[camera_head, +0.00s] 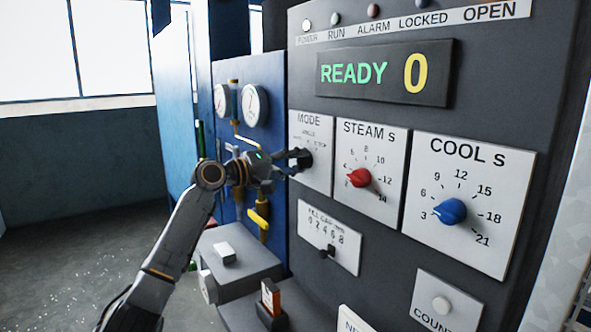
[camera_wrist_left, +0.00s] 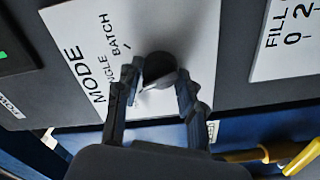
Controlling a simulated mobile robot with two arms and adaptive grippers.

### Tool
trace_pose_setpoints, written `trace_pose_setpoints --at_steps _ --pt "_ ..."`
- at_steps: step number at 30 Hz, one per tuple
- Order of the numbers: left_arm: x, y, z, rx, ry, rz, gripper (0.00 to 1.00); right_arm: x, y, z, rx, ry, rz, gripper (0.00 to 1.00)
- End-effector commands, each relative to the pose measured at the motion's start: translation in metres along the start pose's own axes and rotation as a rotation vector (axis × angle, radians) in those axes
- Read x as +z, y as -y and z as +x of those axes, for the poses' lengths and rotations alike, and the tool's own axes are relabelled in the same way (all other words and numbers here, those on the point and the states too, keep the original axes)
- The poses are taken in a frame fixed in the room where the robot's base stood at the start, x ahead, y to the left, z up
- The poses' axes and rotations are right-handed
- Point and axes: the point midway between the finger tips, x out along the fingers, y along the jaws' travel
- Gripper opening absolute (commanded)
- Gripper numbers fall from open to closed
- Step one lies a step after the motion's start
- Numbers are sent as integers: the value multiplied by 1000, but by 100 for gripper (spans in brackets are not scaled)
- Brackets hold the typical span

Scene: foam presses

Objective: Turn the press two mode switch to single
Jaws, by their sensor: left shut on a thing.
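The mode switch is a dark round knob (camera_wrist_left: 160,68) on a white plate (camera_head: 310,127) marked MODE, at the left of the press panel. In the left wrist view the plate (camera_wrist_left: 88,25) shows BATCH and a partly hidden word ending in NGLE. My left gripper (camera_head: 298,160) reaches the knob from the left. In the left wrist view its two fingers (camera_wrist_left: 158,84) are on either side of the knob, shut on it. Which mode the knob points to I cannot tell. My right gripper is not in view.
A red STEAM knob (camera_head: 359,178) and a blue COOL knob (camera_head: 451,211) are to the right. The display (camera_head: 384,73) reads READY 0. A small fill slider (camera_head: 326,251) is below. A yellow-handled valve (camera_head: 259,217) and gauges (camera_head: 254,105) are close to my left arm.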

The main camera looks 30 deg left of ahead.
Motion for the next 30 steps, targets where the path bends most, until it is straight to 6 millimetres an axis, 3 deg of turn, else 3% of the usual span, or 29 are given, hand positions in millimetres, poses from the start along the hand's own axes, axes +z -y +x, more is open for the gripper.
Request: trace_pose_setpoints --at_steps 12,30 --pt "1 2 0 -3 3 258 7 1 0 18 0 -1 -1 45" --pt "1 2 1 -4 5 326 7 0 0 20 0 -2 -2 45"
